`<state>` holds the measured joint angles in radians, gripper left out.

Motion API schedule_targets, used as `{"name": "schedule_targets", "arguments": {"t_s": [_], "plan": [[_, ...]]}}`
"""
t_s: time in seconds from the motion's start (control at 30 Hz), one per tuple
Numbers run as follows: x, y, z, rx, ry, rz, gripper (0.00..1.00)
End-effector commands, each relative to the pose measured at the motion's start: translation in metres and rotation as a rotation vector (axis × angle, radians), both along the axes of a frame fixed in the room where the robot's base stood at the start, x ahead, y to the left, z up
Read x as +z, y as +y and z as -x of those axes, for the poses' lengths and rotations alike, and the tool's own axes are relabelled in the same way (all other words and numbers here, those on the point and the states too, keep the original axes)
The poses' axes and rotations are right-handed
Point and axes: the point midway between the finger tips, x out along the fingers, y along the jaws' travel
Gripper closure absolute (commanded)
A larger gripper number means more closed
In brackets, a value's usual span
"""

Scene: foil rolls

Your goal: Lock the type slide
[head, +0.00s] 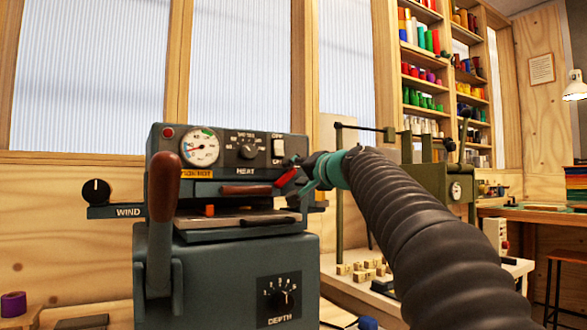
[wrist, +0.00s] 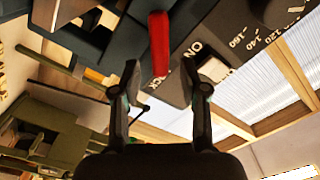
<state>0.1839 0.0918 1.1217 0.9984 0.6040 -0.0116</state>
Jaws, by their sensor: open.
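The foil machine (head: 225,265) is a dark teal press with a heat panel on top. A small red lever (head: 286,178) sticks out at the panel's lower right, and it also shows in the wrist view (wrist: 158,45). Part of a lettered word ending in "CK" is beside it. A slide with a dark red grip (head: 246,190) sits below the panel; I cannot tell its exact seating. My gripper (head: 298,182) is at the machine's right side, close to the red lever. In the wrist view my gripper (wrist: 166,84) is open, with the lever's end between or just beyond its fingertips; contact is unclear.
A long brown-knobbed lever (head: 163,190) stands at the machine's front left. A WIND knob (head: 96,191) juts out left. A green press (head: 455,185) stands behind my arm, with several small blocks (head: 358,271) on the bench. Shelves of foil rolls (head: 425,75) are at the back.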

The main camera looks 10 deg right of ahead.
Motion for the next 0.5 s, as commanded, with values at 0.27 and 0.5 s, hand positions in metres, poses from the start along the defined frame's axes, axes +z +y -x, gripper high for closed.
{"name": "schedule_targets", "arguments": {"t_s": [0.27, 0.5], "plan": [[0.0000, 0.0049, -0.0148, 0.000, 0.000, -0.001, 0.56], [-0.0003, 0.0050, -0.0148, -0.001, -0.001, 0.000, 0.59]]}}
